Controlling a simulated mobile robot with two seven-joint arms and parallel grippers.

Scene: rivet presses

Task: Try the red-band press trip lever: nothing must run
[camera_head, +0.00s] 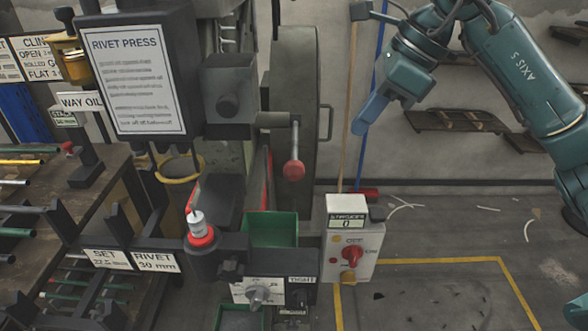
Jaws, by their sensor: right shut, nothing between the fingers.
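The rivet press stands in the middle-left, with a sign reading "RIVET PRESS" (135,80). Its trip lever (293,170) hangs down from the press side and ends in a red knob. My left gripper is not in view.
A green bin (273,229) sits at the press front, near a white cylinder (196,222) in a red collar. A dark bench (30,190) with several rods is at left. A large wheel guard (300,90) stands behind the lever. Open floor (430,285) lies at right.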

